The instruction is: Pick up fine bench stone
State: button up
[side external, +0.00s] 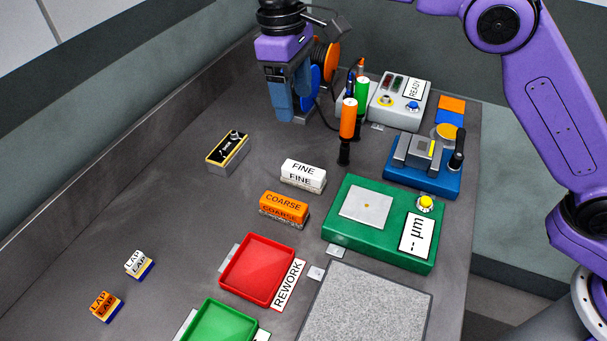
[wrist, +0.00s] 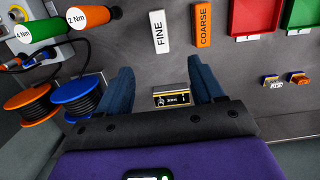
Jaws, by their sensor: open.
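The fine bench stone is a white block (side external: 302,175) labelled FINE, lying flat on the bench in the side view. In the wrist view the stone (wrist: 159,32) lies ahead of my gripper, beyond the fingertips. My gripper (side external: 289,108) hangs above the bench at the back, up and slightly left of the stone. In the wrist view its blue fingers (wrist: 160,80) are spread apart with nothing held between them. The orange COARSE stone (side external: 284,208) lies just in front of the fine stone, apart from it.
A small black and yellow box (side external: 228,152) sits left of the stones. An orange-handled driver (side external: 348,120) and a green gauge base (side external: 331,217) stand to the right. A red REWORK tray (side external: 258,270) lies in front. The bench left of the stones is mostly clear.

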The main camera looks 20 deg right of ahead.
send_near(303, 169)
notch_tip(303, 169, down, 5)
jog(key=shift+d, duration=0.1)
jog(key=f, duration=0.2)
jog(key=s+f, duration=0.1)
jog(key=f, duration=0.1)
jog(key=shift+d, duration=0.4)
jog(key=shift+f, duration=0.55)
jog(key=shift+f, duration=0.25)
dwell(0.4)
grip_shut()
